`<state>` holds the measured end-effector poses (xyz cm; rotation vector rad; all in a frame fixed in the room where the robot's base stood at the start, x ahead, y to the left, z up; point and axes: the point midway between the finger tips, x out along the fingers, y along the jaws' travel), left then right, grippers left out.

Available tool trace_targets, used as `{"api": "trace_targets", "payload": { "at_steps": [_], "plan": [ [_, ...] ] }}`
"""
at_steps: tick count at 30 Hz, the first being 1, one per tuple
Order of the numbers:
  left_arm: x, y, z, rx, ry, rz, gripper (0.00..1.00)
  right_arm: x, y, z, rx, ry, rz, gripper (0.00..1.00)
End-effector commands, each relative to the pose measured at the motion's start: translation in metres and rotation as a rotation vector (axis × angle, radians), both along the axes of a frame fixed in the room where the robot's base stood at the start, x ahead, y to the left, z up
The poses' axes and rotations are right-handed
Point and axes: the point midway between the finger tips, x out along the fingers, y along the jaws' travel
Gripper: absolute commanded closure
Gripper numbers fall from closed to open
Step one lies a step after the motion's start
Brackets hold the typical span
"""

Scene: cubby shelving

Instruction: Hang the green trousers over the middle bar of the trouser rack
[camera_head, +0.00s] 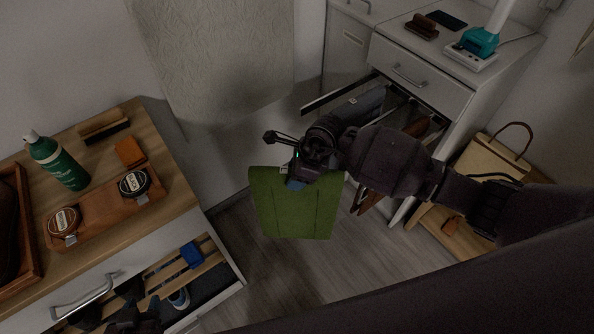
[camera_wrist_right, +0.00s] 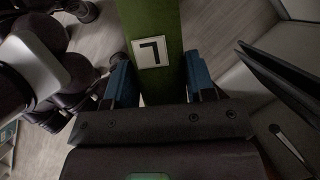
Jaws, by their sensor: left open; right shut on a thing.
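The green trousers (camera_head: 294,208) hang folded over the floor in the middle of the head view. My right gripper (camera_head: 295,182) is shut on their upper edge. In the right wrist view the green cloth (camera_wrist_right: 151,22) runs between the blue fingers of my right gripper (camera_wrist_right: 160,82), and a white tag with a black mark sits on it. The trouser rack (camera_head: 341,93) is pulled out of the white cabinet, behind my right arm. Grey and brown trousers hang on it; my arm partly hides it, and the middle bar is not clear. My left gripper (camera_head: 138,304) is open, low at the left by the drawer.
A wooden-topped dresser (camera_head: 142,108) at left bears a green spray bottle (camera_head: 57,161) and shoe-polish tins. Its open drawer (camera_head: 233,275) holds shoes and wooden slats. A teal device (camera_head: 480,42) stands on the cabinet. A beige bag (camera_head: 492,160) is at right. The floor between is clear.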

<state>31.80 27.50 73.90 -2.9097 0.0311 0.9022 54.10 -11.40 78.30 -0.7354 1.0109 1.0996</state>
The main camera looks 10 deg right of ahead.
Motion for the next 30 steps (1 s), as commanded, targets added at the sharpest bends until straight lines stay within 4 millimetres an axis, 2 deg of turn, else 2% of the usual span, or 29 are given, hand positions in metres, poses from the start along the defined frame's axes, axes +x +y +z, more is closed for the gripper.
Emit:
{"api": "trace_targets", "payload": {
  "at_steps": [15, 30],
  "plan": [
    [0.001, -0.001, -0.004, 0.0, 0.001, -0.001, 0.57, 0.016, -0.004, -0.02, 0.001, -0.001, -0.625, 1.0],
    [0.001, -0.001, -0.002, 0.0, -0.001, -0.002, 0.57, 0.035, -0.016, -0.027, 0.002, -0.002, -1.253, 1.0]
  ]
}}
